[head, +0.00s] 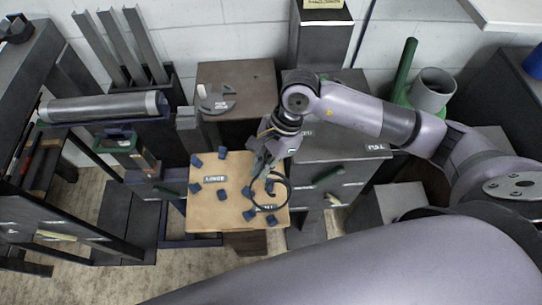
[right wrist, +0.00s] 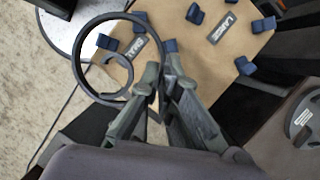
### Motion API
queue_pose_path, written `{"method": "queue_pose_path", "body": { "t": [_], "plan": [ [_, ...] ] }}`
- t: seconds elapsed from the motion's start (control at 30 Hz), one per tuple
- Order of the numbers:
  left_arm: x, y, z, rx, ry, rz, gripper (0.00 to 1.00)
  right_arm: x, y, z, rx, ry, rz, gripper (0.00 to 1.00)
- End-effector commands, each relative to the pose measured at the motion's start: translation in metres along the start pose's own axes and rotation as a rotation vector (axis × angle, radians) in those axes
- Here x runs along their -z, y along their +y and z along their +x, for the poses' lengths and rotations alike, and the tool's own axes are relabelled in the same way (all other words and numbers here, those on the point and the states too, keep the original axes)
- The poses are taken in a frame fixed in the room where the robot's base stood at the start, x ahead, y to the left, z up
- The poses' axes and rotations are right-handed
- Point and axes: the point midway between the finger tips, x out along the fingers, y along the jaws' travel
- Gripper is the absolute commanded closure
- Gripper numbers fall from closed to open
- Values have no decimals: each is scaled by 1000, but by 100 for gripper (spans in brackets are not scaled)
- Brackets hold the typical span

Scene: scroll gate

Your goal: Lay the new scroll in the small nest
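A dark, ring-like scroll (head: 287,190) shows in the head view at the tip of my right gripper (head: 262,170). In the right wrist view the scroll (right wrist: 78,52) is a large dark loop left of my gripper's fingertips (right wrist: 160,72), which close on its right edge. A thin grey curl shows inside the loop; I cannot tell whether it is part of the scroll. Behind it lies the tan board (head: 235,165) with several blue blocks and two labels. The small nest's label (right wrist: 133,47) shows through the loop. The scroll's height above the board is unclear. My left gripper is not in view.
The board's other label (head: 216,180), LARGE, lies farther left among blue blocks. A grey curved piece (head: 215,100) lies on a brown box (head: 250,80) behind the board. A grey cylinder (head: 100,108) rests on the left. A dark cabinet (head: 345,150) stands close right of the board.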

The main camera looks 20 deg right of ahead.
Motion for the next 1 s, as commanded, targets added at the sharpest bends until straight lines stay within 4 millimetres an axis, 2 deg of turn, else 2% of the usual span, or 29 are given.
{"method": "queue_pose_path", "body": {
  "t": [0.1,0.2,0.33,0.67,1.0],
  "plan": [
    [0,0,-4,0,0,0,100,3,1,6,76,-8,198,100],
    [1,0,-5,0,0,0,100,7,-1,8,130,-10,325,100],
    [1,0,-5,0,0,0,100,12,-2,9,170,-10,421,100],
    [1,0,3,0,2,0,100,18,-3,20,182,-9,449,100],
    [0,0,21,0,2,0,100,29,-4,47,181,-9,448,100]
  ]
}}
